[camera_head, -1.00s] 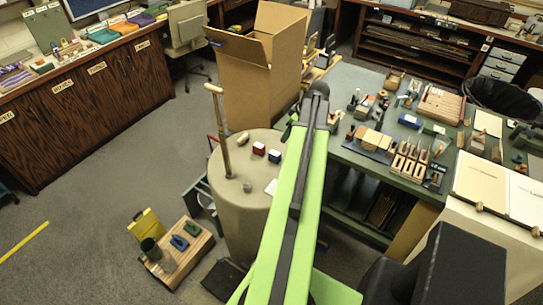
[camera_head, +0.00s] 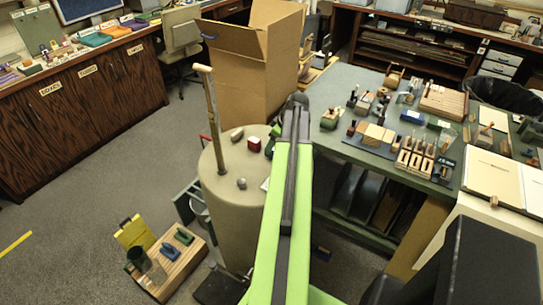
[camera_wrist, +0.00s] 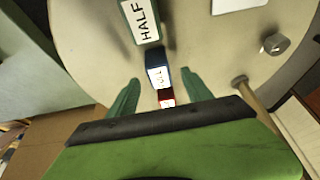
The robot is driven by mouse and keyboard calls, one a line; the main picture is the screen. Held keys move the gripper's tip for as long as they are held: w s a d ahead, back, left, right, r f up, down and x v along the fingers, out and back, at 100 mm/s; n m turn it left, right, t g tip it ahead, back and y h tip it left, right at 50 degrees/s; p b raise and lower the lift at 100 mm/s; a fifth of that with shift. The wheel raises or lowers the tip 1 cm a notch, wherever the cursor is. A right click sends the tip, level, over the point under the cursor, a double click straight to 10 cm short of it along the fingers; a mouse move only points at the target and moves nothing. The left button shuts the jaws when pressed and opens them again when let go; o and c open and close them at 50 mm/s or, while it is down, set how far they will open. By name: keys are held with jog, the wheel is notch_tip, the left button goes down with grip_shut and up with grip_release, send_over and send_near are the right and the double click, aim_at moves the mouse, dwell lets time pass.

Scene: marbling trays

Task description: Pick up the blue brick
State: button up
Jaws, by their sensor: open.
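The blue brick (camera_wrist: 158,75) is dark blue with a white lettered label. It lies on the round beige top in the wrist view, between the red brick (camera_wrist: 166,98) and a green block (camera_wrist: 141,22) labelled HALF. My gripper (camera_wrist: 161,78) is open, its two green fingers spread on either side of the blue brick with nothing held. Whether the fingertips are down at brick height is hard to tell. In the head view the red brick (camera_head: 254,144) shows left of my arm, which hides most or all of the blue brick.
The round beige stand (camera_head: 228,205) also carries a tall wooden stick (camera_head: 212,115), a small grey knob (camera_wrist: 275,43) and a white card (camera_wrist: 238,4). A cardboard box (camera_head: 250,60) stands behind it. A cluttered green table (camera_head: 345,145) is close on the right.

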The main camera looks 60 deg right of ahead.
jog(key=b+x, duration=0.2)
jog(key=x, duration=0.1)
jog(key=shift+s+f, duration=0.1)
jog(key=shift+f, duration=0.1)
jog(key=shift+r, duration=0.2)
jog(key=shift+c, duration=0.5)
grip_shut()
jog(key=shift+r+p, duration=0.1)
jog(key=shift+p, duration=0.25)
